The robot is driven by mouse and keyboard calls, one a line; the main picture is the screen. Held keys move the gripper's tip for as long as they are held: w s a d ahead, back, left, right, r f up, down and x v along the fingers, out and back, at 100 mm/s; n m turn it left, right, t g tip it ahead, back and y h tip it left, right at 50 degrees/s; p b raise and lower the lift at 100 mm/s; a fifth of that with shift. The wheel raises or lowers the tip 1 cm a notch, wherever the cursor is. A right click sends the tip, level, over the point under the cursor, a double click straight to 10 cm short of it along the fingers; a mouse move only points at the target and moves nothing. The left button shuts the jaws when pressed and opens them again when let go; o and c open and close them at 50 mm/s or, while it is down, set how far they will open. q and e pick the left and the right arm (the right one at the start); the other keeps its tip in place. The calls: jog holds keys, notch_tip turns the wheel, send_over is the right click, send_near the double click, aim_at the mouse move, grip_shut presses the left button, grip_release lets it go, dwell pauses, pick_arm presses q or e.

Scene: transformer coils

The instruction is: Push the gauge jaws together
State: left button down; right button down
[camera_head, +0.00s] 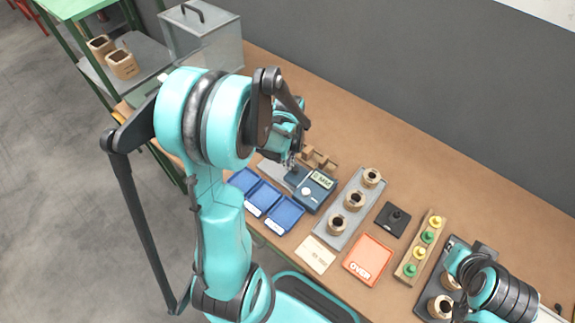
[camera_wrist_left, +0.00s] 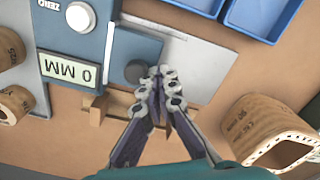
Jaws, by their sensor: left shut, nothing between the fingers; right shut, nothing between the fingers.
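The blue gauge (camera_head: 316,190) stands mid-table in the head view, with a round white button and a display. In the left wrist view, the display (camera_wrist_left: 77,75) reads 0 MM. Beside the gauge body is a blue-grey slider block with a dark round knob (camera_wrist_left: 135,71), close against the body. My left gripper (camera_wrist_left: 162,73) is shut and empty, its fingertips right beside the knob; contact cannot be told. In the head view, my left gripper (camera_head: 291,160) is partly hidden by its wrist. My right gripper (camera_head: 462,266) is shut at lower right, its fingertips mostly hidden.
Blue trays (camera_head: 283,214) lie in front of the gauge. A grey tray (camera_head: 335,243) holds three coils. An orange OVER plate (camera_head: 369,260) and a block with coloured pegs (camera_head: 411,269) lie further right.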

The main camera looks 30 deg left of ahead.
pick_arm(q)
jog(key=shift+a, duration=0.15)
jog(key=shift+a, duration=0.45)
notch_tip(320, 180, up, 7)
jog(key=p, duration=0.5)
jog(key=shift+w, duration=0.1)
notch_tip(320, 180, up, 6)
jog(key=m+t+b, duration=0.2)
jog(key=t, duration=0.1)
send_over(299, 180)
jog(key=s+d+r+m+t+b, duration=0.1)
jog(key=s+d+r+m+t, duration=0.2)
jog(key=d, duration=0.4)
jog(key=shift+s+d+r+t, duration=0.2)
jog(key=shift+s+r+t, duration=0.4)
jog(key=shift+s, duration=0.55)
